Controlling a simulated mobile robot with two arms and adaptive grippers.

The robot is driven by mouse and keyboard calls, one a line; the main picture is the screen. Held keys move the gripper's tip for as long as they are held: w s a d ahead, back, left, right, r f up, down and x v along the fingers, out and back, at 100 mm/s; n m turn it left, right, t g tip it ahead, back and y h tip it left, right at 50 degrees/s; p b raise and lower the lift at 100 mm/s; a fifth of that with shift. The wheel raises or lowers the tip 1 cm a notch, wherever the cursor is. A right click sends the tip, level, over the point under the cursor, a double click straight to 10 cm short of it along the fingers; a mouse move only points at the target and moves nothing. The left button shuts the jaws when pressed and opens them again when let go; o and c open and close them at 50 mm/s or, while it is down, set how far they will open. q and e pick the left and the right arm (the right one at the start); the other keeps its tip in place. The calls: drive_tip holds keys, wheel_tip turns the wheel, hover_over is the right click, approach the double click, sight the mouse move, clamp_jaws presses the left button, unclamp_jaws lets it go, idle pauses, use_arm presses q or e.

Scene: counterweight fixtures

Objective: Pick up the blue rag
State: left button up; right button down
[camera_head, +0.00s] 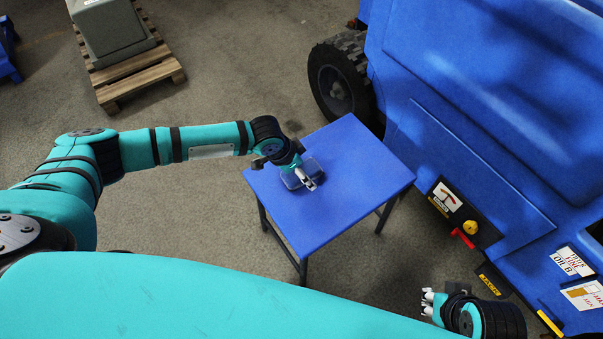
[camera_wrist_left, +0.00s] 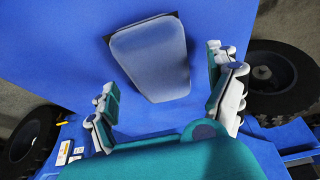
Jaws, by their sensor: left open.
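The blue rag (camera_head: 291,180) is a small folded pad on the blue table (camera_head: 360,165), partly hidden by my left gripper in the head view.
A large blue machine (camera_head: 480,110) with a black wheel (camera_head: 338,82) stands close to the table's right. Its panel has a yellow knob (camera_head: 470,227) and a red handle (camera_head: 462,238). A wooden pallet (camera_head: 140,75) with a grey block (camera_head: 108,30) is far left. The tabletop is otherwise clear.

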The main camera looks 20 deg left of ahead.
sight(307, 168)
use_arm(q)
drive_tip(key=shift+c, duration=0.4)
drive_tip(key=c, duration=1.2)
drive_tip(key=shift+r, duration=0.1)
